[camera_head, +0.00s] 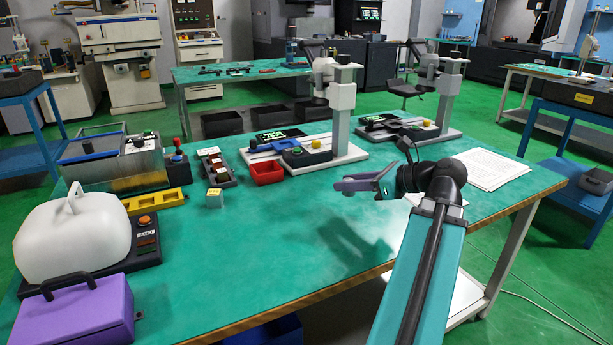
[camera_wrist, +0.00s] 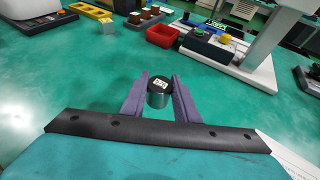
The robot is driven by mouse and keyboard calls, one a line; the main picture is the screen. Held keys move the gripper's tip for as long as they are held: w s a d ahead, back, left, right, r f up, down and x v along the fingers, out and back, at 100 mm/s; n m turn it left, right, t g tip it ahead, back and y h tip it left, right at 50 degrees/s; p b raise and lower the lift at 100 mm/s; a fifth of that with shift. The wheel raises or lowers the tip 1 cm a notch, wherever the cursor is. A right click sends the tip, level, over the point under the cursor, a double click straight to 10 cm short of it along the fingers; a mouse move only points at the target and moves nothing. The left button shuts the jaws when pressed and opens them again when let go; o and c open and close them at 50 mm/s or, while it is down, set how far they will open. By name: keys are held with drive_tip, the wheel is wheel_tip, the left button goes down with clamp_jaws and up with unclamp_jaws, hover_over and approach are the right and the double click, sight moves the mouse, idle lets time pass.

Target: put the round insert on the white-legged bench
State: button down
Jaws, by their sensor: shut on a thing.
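A round insert (camera_wrist: 158,99), a short silvery cylinder with a black top and small white label, is between the purple fingers of my gripper (camera_wrist: 159,80) in the wrist view. My gripper (camera_head: 352,185) is shut on it, above the green top of the near bench (camera_head: 280,255). In the head view I cannot make out the insert clearly. The near bench has a pale leg (camera_head: 508,245) at right. A bench at the back right (camera_head: 545,70) has whitish legs, and the back bench (camera_head: 225,75) also has pale legs.
Two white stands (camera_head: 342,115) (camera_head: 440,100), a red bin (camera_head: 266,172), papers (camera_head: 493,168), a yellow holder (camera_head: 155,201), a white domed cover (camera_head: 72,237) and a purple box (camera_head: 75,315) stand on the near bench. Its middle front is clear. A blue-legged bench (camera_head: 575,125) stands right.

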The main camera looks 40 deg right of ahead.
drive_tip(key=shift+w+d+r+p, duration=0.25)
drive_tip(key=shift+w+r+p, duration=0.1)
drive_tip(key=shift+p, duration=1.35)
drive_tip(key=w+p, duration=0.1)
drive_tip(key=p, duration=0.6)
drive_tip(key=shift+w+d+f+p, duration=0.25)
drive_tip(key=shift+w+d+p, duration=0.05)
drive_tip(key=shift+w+d, duration=0.1)
drive_tip(key=w+d+p, duration=0.1)
drive_tip(key=w+p, duration=0.1)
drive_tip(key=p, duration=0.4)
drive_tip(key=shift+d+f, duration=0.1)
drive_tip(key=shift+d, duration=0.1)
drive_tip(key=shift+w+d+f+p, duration=0.15)
drive_tip(key=shift+w+p, duration=0.1)
drive_tip(key=shift+p, duration=0.05)
hover_over(330, 182)
drive_tip(key=s, duration=0.1)
drive_tip(key=shift+a+f, duration=0.2)
drive_tip(key=shift+f, duration=0.3)
drive_tip(key=shift+w+d, duration=0.3)
drive_tip(key=shift+w, duration=0.1)
drive_tip(key=shift+w+d+f, duration=0.1)
drive_tip(key=shift+w+f, duration=0.1)
drive_tip(key=shift+f, duration=1.6)
